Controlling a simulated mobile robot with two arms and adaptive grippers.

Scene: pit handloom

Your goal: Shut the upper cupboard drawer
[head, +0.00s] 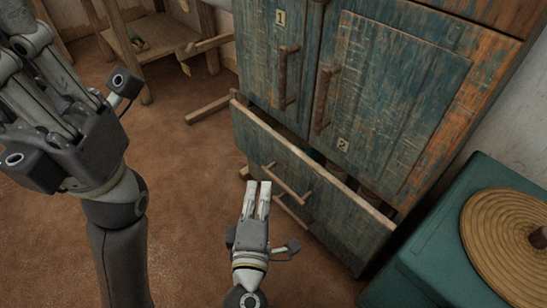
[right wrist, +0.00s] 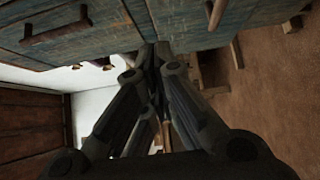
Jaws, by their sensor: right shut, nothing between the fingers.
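The upper cupboard drawer (head: 330,196) stands partly pulled out below the two doors, with a dark gap behind its front board. Its front is worn blue-green wood with a wooden bar handle (head: 287,183). My right gripper (head: 259,184) is shut and empty, its fingers pointing at the drawer front just left of the handle. In the right wrist view, the shut fingertips (right wrist: 157,46) are close to blue wood; I cannot tell whether they touch it. My left gripper (head: 25,35) is raised at the upper left, away from the cupboard; its fingertips are cut off or unclear.
Cupboard doors (head: 391,100) marked 1 and 2 are shut above the drawer. A teal chest (head: 440,240) with a round woven lid or mat (head: 505,235) stands at the right. Wooden frame pieces (head: 140,60) stand at the back left. The brown floor (head: 190,160) between is mostly clear.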

